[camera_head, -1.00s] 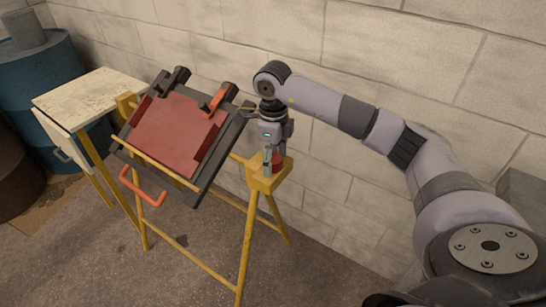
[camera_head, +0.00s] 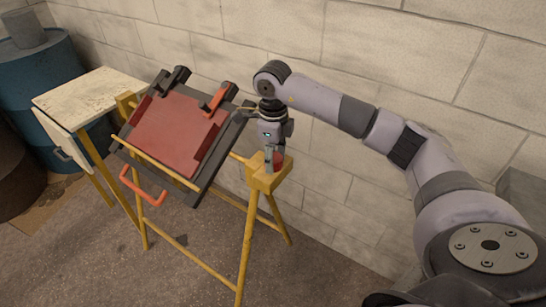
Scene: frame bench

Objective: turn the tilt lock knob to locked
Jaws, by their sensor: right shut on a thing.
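The tilt lock knob (camera_head: 279,158) is a small red knob on the yellow block at the right end of the bench frame (camera_head: 262,181). My right gripper (camera_head: 272,164) comes down on it from above and is shut on it; its fingers hide part of the knob. I cannot read any lock mark from here. The tilted dark board (camera_head: 223,150) with a red panel (camera_head: 175,135) stands left of the gripper. My left gripper is not in view.
Dark and red clamps (camera_head: 216,100) sit on the board's top edge, and a red handle (camera_head: 143,188) hangs at its lower edge. A pale side table (camera_head: 85,95) and blue barrel (camera_head: 40,75) stand at left. A block wall (camera_head: 420,60) is close behind.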

